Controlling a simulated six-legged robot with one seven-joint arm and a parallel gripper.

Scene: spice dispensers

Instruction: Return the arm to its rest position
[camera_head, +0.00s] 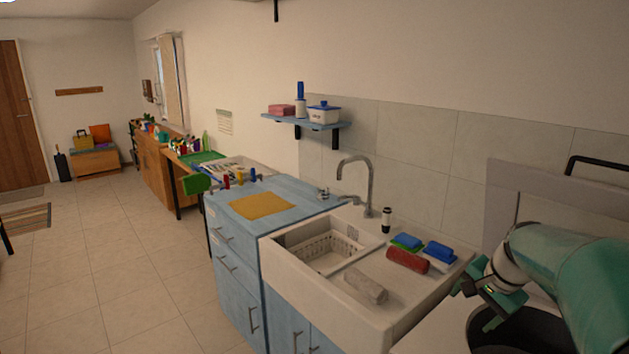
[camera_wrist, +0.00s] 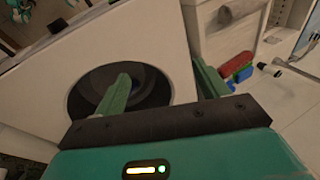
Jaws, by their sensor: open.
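My green arm (camera_head: 575,275) reaches in from the right edge of the head view, to the right of the sink. My gripper (camera_head: 478,304) is at its end, over the white surface and close to a dark round opening (camera_head: 518,338). In the wrist view my gripper (camera_wrist: 162,80) has its two green fingers spread apart, with nothing between them. The left finger overlaps the dark round opening (camera_wrist: 150,88) in that view. The arm's base is out of view.
A blue cabinet (camera_head: 232,265) carries a yellow cloth (camera_head: 262,205). The tiled floor (camera_head: 110,285) at left is clear.

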